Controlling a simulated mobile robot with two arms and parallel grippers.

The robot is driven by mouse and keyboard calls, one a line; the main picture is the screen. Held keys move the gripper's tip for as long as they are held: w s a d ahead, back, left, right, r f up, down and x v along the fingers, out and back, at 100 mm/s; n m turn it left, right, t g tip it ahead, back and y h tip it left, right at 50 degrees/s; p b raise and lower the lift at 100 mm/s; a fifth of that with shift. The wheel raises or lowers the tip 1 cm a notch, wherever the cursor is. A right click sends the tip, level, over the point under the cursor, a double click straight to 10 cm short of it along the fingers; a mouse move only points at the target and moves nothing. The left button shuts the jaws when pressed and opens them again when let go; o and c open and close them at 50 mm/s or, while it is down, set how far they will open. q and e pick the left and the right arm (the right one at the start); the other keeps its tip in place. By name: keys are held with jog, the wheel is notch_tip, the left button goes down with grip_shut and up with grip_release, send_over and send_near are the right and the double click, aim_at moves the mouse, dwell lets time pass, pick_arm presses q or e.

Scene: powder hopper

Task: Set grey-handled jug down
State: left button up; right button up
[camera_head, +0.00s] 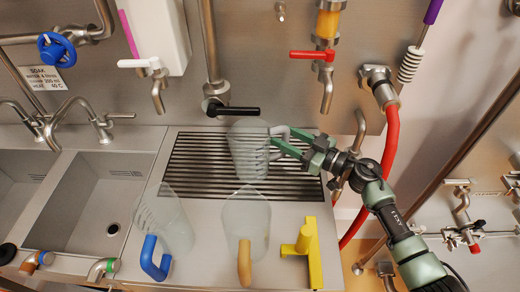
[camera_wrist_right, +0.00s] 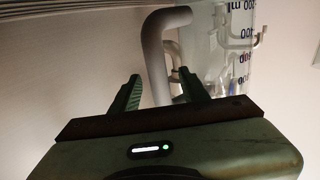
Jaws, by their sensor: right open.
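The grey-handled jug (camera_head: 248,155) is clear with measuring marks and shows at the black slatted drain grate (camera_head: 200,180). It looks upright, its base over the grate; I cannot tell whether it touches the slats. My right gripper (camera_head: 279,143) is at its handle, coming from the right. In the right wrist view the grey handle (camera_wrist_right: 154,55) stands between the two open fingers (camera_wrist_right: 160,88), with gaps on both sides. The jug body (camera_wrist_right: 225,45) with its printed scale is behind it. My left gripper is not in view.
A blue-handled jug (camera_head: 168,225) and a tan-handled jug (camera_head: 246,222) stand in front of the grate, beside a yellow object (camera_head: 306,252). A black-handled tap (camera_head: 230,110) is just behind the jug. A red hose (camera_head: 385,150) hangs near my right arm. Sinks (camera_head: 90,200) lie left.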

jog(key=shift+a, duration=0.1)
grip_shut()
jog(key=shift+r, duration=0.15)
